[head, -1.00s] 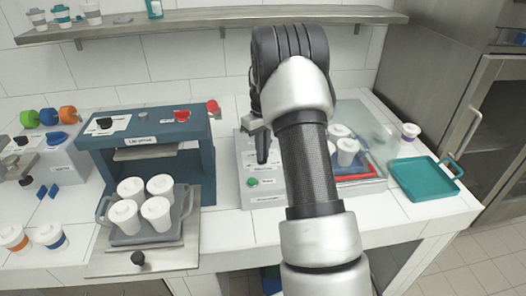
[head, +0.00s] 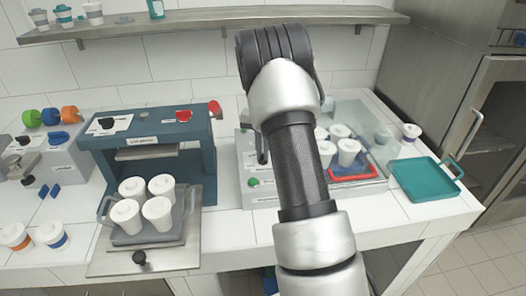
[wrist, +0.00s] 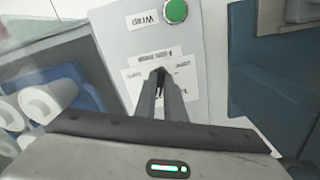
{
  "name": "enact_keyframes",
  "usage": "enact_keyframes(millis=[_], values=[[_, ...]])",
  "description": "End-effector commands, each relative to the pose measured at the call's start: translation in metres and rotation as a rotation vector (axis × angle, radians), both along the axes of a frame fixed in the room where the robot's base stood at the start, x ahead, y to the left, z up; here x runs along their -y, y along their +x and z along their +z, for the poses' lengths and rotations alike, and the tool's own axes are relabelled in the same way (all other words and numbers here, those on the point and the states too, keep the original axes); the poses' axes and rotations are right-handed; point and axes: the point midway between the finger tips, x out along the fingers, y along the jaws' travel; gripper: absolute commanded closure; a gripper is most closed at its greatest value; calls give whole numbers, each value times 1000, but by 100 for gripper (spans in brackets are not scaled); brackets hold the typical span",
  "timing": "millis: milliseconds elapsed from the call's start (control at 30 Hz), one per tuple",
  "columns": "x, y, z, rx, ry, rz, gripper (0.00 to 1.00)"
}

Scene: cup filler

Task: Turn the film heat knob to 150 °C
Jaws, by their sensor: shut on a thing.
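The wrapping machine's light grey panel (wrist: 128,50) carries a green button (wrist: 176,11), a "Wrap" label (wrist: 146,18) and white labels (wrist: 152,80) too small to read. My gripper (wrist: 161,74) is over these labels, its two fingers close together and shut on the film heat knob. The knob is almost wholly hidden between the fingertips, so its pointer and setting cannot be read. In the head view my arm covers much of the panel, and a dark finger (head: 262,157) shows just left of it. The green button (head: 253,182) shows below that finger.
Left of the panel stands a blue press (head: 100,150) with lidded white cups (head: 158,211) on a tray. Right of my arm, cups (head: 348,148) and a red-edged tray (head: 352,178) sit in the clear-covered machine. A teal tray (head: 420,175) lies further right.

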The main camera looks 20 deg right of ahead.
Motion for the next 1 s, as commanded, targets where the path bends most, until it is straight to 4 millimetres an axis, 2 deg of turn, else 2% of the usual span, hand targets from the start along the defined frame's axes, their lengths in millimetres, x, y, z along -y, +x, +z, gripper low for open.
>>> enact_keyframes(millis=[367,867,900,967,1000], values=[[-1,1,1,2,0,-134,100],[0,1,1,3,-1,-148,100],[0,1,1,3,-1,-148,84],[0,1,1,2,0,-148,74],[0,1,1,2,0,-148,72]])
